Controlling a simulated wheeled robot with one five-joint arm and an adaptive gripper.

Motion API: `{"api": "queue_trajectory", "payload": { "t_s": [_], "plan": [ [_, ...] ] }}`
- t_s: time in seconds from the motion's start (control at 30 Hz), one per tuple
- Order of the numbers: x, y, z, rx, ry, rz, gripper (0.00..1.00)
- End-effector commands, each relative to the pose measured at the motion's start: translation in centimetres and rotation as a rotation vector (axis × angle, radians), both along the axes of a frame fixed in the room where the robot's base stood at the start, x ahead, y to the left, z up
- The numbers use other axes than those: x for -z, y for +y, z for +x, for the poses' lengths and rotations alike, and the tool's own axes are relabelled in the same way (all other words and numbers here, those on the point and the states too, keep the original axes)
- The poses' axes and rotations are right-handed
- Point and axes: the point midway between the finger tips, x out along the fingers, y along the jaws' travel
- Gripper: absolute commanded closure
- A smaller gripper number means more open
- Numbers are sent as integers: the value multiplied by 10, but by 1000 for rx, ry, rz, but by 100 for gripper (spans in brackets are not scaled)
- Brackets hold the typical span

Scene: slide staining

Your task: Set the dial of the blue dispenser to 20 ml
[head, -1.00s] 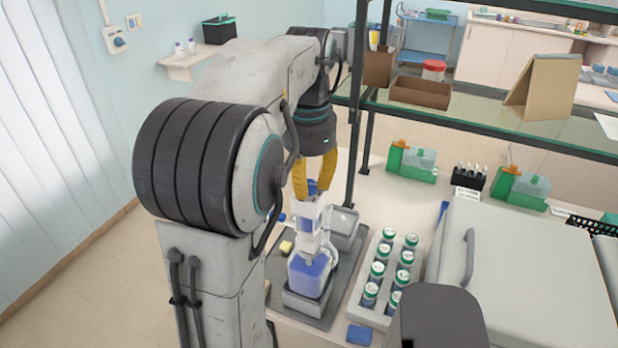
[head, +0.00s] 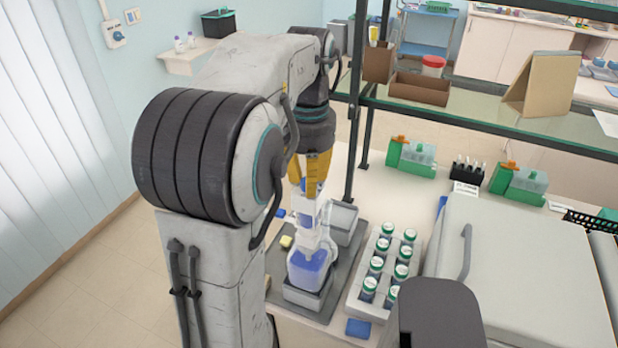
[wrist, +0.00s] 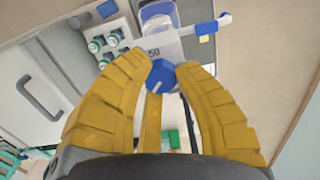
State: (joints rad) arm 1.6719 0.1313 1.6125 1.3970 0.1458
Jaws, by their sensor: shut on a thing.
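The dispenser is a white pump head (head: 308,215) on a bottle of blue liquid (head: 307,270), upright in a grey tray at the bench's left end. Its blue dial (wrist: 160,76) has a pale pointer line and faces my gripper in the wrist view. The number 50 shows on the white face beside the dial; other marks are hidden or too small to read. My gripper (head: 312,193) points down at the top of the dispenser. In the wrist view its yellow fingers (wrist: 164,70) are closed around the dial.
A grey rack (head: 357,306) of several green-capped jars stands right of the dispenser. A grey container (head: 343,221) stands close behind it. The shelf's dark post (head: 356,120) rises near my gripper. A large grey lidded machine (head: 500,265) fills the right of the bench.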

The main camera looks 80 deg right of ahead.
Motion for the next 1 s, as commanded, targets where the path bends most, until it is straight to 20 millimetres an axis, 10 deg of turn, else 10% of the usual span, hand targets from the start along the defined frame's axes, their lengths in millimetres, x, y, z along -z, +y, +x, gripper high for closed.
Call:
{"api": "queue_trajectory", "payload": {
  "t_s": [0.4, 0.43, 0.6, 1.0],
  "plan": [
    [1, 1, 0, -4, 0, 4, 100],
    [1, 1, 0, -4, 0, 4, 70],
    [1, 0, 0, -4, -1, 3, 54],
    [-2, 0, 0, -3, 0, 0, 46]
  ]
}}
